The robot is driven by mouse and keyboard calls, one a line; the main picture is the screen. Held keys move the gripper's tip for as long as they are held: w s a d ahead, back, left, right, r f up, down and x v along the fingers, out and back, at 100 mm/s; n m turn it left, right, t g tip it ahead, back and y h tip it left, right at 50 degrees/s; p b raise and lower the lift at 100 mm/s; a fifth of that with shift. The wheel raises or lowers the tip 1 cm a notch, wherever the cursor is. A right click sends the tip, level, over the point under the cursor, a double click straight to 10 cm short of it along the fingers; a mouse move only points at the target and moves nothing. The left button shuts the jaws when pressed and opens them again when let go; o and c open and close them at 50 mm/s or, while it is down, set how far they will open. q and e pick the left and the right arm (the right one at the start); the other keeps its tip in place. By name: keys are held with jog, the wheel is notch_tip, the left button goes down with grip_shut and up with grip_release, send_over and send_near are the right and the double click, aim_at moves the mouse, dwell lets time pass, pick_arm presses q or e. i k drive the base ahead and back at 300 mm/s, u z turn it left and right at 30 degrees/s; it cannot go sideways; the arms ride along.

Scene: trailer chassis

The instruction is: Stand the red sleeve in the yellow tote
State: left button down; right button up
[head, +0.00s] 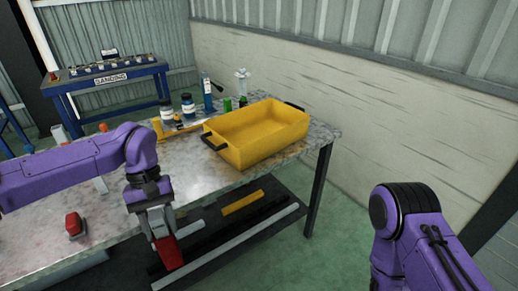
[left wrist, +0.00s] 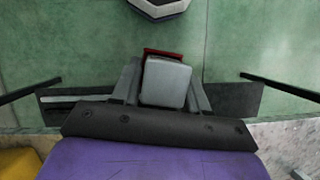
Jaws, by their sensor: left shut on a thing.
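The red sleeve (head: 170,253) hangs below my left gripper (head: 160,228), which is shut on it, in front of the workbench's near edge. The sleeve looks slightly tilted in the head view. In the left wrist view only a thin red edge of the sleeve (left wrist: 164,52) shows beyond the gripper; a grey block between the fingers hides the rest. The yellow tote (head: 233,158) sits at the right end of the bench, open at the top, with black handles. Its inside looks empty. A yellow corner of it shows at lower left in the left wrist view (left wrist: 18,164). My right gripper is out of view.
On the metal workbench (head: 195,160), jars (head: 188,105), a blue bottle-like tool (head: 208,93) and green cans (head: 228,104) stand behind and left of the tote. A red item (head: 75,225) lies at front left. A lower shelf holds bars (head: 243,202). A blue sanding table (head: 110,78) stands behind.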

aim_at(248, 138)
jog(key=k, duration=1.25)
jog(key=z, duration=0.55)
jog(key=i, duration=0.5)
jog(key=z, duration=0.75)
jog(key=i, duration=1.25)
jog(key=u, duration=0.7)
jog(key=i, duration=0.85)
jog(key=u, duration=0.8)
